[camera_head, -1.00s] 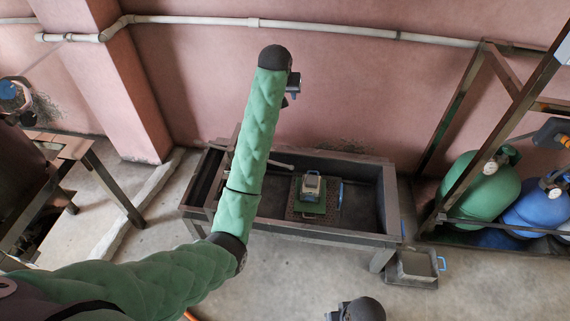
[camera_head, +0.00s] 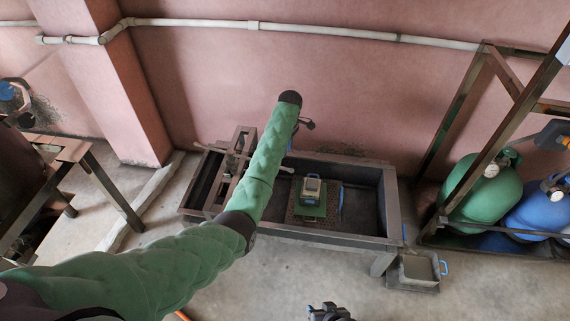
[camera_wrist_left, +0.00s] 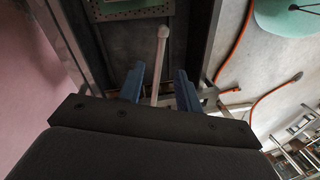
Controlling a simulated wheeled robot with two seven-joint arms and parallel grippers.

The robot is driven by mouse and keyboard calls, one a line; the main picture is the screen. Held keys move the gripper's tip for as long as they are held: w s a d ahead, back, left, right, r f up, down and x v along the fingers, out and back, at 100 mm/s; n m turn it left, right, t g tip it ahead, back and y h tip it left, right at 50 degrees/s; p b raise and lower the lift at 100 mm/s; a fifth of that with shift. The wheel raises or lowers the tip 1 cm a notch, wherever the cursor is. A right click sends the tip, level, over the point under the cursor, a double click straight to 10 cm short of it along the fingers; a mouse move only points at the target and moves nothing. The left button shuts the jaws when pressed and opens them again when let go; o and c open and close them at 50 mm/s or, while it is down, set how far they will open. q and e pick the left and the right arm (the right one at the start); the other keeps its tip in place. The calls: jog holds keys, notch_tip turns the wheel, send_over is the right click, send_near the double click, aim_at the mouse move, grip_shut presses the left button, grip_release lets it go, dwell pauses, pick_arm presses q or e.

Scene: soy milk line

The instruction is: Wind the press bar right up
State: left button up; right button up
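The press frame (camera_head: 240,150) stands over the left part of a dark trough, partly hidden behind my left arm. A pale rod handle with a round knob (camera_head: 288,170) sticks out to the right from it. The press bar itself is not clearly seen. In the left wrist view the pale rod (camera_wrist_left: 161,55) runs between the blue fingers of my left gripper (camera_wrist_left: 160,78). The fingers are apart and open, and the rod looks farther away than them. In the head view my left gripper (camera_head: 290,146) is mostly hidden behind its wrist. My right gripper (camera_head: 330,312) shows only partly at the bottom edge.
In the trough (camera_head: 365,165) a green box with a pale top (camera_head: 310,193) sits on a perforated plate. A grey bin (camera_head: 418,270) stands right of the trough. Gas cylinders (camera_head: 480,190) stand in a rack at the right. A pink wall closes the back.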

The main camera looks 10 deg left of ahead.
pick_arm(q)
jog(key=shift+n, duration=0.6)
jog(key=shift+s+a+f, duration=0.1)
jog(key=shift+s+f, duration=0.15)
jog(key=shift+f, duration=1)
jog(key=shift+s+f, duration=0.3)
jog(key=shift+f, duration=1)
jog(key=shift+s+a+f, duration=0.1)
jog(key=shift+s+f, duration=0.15)
jog(key=shift+f, duration=1)
grip_shut()
